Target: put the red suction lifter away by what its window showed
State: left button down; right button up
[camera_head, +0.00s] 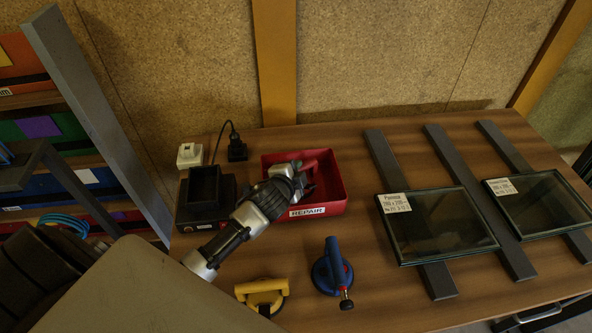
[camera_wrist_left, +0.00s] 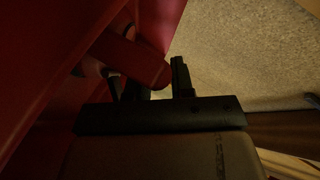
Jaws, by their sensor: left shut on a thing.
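My left gripper (camera_head: 304,184) reaches into the red tray labelled REPAIR (camera_head: 335,207) and is shut on the red suction lifter (camera_head: 320,161). Only part of the lifter shows past my fingers, and its window is hidden. In the left wrist view the lifter's red part (camera_wrist_left: 135,58) sits at the dark fingers, close to the red tray wall (camera_wrist_left: 40,70). I cannot tell whether the lifter rests on the tray floor. My right gripper is not in view.
A blue suction lifter (camera_head: 328,268) and a yellow one (camera_head: 262,294) lie in front of the tray. A black charger (camera_head: 205,197) stands left of it. Two glass panes (camera_head: 438,225) (camera_head: 545,203) lie on grey bars at the right.

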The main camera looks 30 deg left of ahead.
pick_arm(q)
jog(key=c, duration=1.4)
grip_release()
jog(key=shift+f, duration=0.1)
jog(key=o, duration=0.4)
jog(key=shift+o, duration=0.2)
jog(key=shift+r, duration=0.2)
jog(key=shift+s+d, duration=0.1)
jog(key=shift+s, duration=0.35)
jog(key=v, duration=1.1)
jog(key=shift+r, duration=0.2)
